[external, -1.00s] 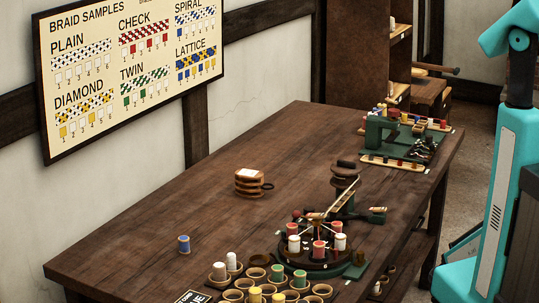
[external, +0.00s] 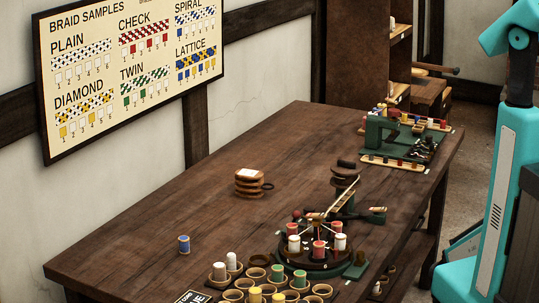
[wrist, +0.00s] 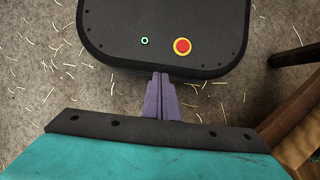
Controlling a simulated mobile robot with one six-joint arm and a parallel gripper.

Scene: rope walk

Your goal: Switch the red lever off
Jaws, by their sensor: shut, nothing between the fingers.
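A small red knob (external: 297,214), which looks like the end of the red lever, shows at the left of the braiding machine (external: 317,262) on the wooden bench. It is too small to tell which way the lever is set. The machine carries red and white bobbins on a round dark base, with threads rising from them. My gripper (wrist: 160,82) shows in the wrist view, its purple fingers together and empty, above the grey floor. It is outside the external view. The lever is not in the wrist view.
Wooden cups (external: 234,295) with bobbins crowd the bench's front edge. A blue spool (external: 184,244) and a stack of brown discs (external: 249,183) stand to the left. A green machine (external: 384,132) stands at the far end. The bench's left middle is clear.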

